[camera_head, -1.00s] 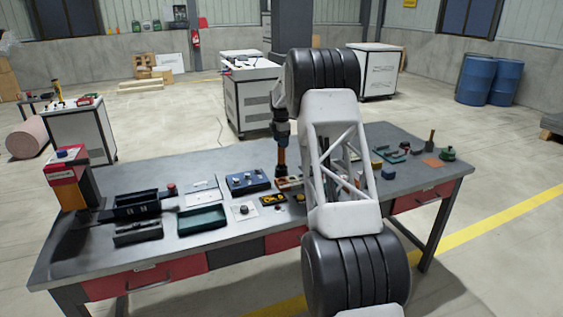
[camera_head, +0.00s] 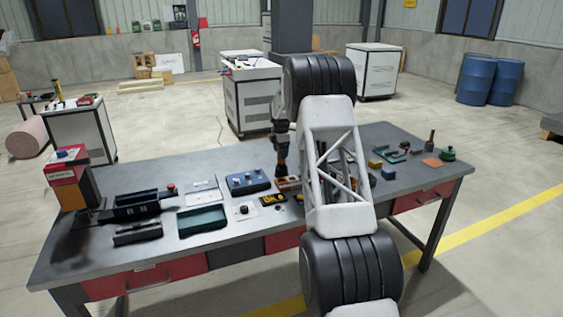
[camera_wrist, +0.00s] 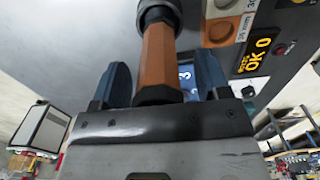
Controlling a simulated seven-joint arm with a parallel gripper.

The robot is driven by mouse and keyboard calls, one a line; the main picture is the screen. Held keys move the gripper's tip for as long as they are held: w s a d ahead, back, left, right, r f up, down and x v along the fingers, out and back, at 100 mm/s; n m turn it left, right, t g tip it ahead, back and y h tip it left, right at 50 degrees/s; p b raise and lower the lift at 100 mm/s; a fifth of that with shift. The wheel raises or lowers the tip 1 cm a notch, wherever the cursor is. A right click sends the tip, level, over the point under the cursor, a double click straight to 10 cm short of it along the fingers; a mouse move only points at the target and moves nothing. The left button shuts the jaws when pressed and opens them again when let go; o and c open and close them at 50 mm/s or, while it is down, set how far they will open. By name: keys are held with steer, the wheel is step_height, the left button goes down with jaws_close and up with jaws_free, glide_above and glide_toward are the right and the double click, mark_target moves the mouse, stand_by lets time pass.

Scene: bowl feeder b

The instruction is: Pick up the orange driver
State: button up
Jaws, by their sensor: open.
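The orange driver (camera_wrist: 157,55) has an orange faceted handle with black ends, and it fills the middle of the wrist view. My gripper (camera_wrist: 163,78) is open, with one blue finger on each side of the handle. A gap shows on the right side of the handle; contact on the left is hard to judge. In the head view the driver (camera_head: 281,160) is a small orange-brown upright piece below my dark wrist, near the back middle of the bench. My white arm hides part of the area to its right.
The bench (camera_head: 160,172) holds a green tray (camera_head: 202,219), a blue box with knobs (camera_head: 248,182) and a red-and-black machine (camera_head: 70,181). A yellow display (camera_wrist: 257,50) and an orange round recess (camera_wrist: 226,31) lie close by the driver. Small blocks stand right of my arm.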

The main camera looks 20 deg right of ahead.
steer(key=shift+c, duration=0.3)
steer(key=c, duration=1)
steer(key=shift+c, duration=0.2)
steer(key=shift+r, duration=0.2)
steer(key=shift+r, duration=1.65)
steer(key=s+a+r, duration=0.1)
steer(key=s+a, duration=0.2)
steer(key=s, duration=1.2)
steer(key=shift+s+a+r, duration=0.2)
steer(key=shift+s+a, duration=0.05)
steer(key=shift+a, duration=0.15)
